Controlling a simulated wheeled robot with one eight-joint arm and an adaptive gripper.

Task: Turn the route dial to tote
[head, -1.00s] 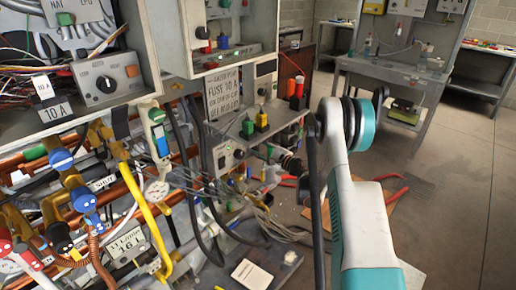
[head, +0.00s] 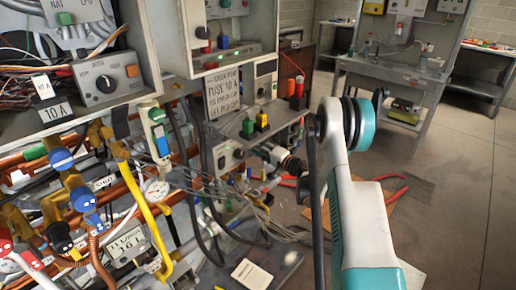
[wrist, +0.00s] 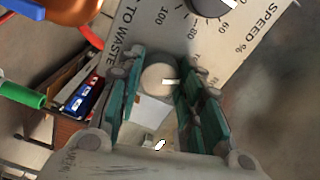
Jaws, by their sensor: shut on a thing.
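In the wrist view, the route dial (wrist: 157,78) is a round beige knob with a white mark pointing right. It sits at the edge of a light panel (wrist: 150,32) lettered "TO WASTE". My gripper (wrist: 152,88) has its teal fingers on both sides of the knob and is shut on it. The lettering for tote is not readable here. In the head view, my gripper (head: 279,157) is small, at the grey equipment under the shelf, and partly hidden by my arm. The dial cannot be made out there.
A dark speed dial (wrist: 208,5) with a numbered scale is on the same panel, close to the fingers. A green-ended rod (wrist: 22,94) lies left in the wrist view. Pipes and cables crowd the left of the head view. Open floor (head: 445,215) is at right.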

